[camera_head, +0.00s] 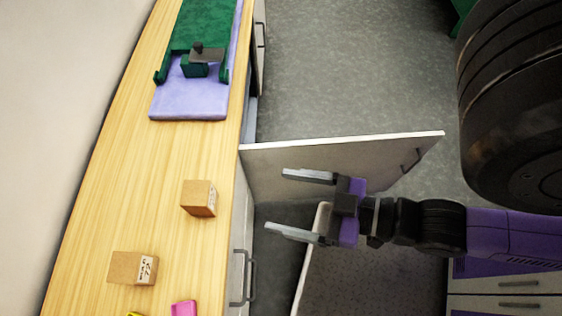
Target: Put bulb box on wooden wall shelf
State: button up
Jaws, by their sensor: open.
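Two small brown cardboard boxes stand on the light wooden countertop (110,190). The nearer box (127,268) has a white label with dark print. The farther box (198,198) is closer to the counter's right edge. I cannot tell which of them is the bulb box. My gripper (275,200) is open and empty, its two grey fingers pointing left. It is to the right of the farther box, apart from it and past the counter edge. I see no wall shelf that I can be sure of.
A cabinet door (400,150) stands open beyond my gripper. A lavender board (190,97) with a green device (195,65) lies at the counter's far end. A pink item (183,308) is at the near edge. The counter between the farther box and the board is clear.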

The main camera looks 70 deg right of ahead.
jog(key=n+g+y+p, duration=0.1)
jog(key=n+g+y, duration=0.1)
jog(key=n+y, duration=0.15)
send_near(143, 271)
jog(key=x, duration=0.8)
jog(key=shift+w+f, duration=0.15)
jog(key=shift+f, duration=0.05)
jog(key=shift+x, duration=4.05)
jog(key=shift+d+r, duration=0.1)
jog(key=shift+r, duration=0.1)
jog(key=c, duration=1.6)
jog(key=shift+c, duration=0.2)
jog(key=shift+r, duration=0.1)
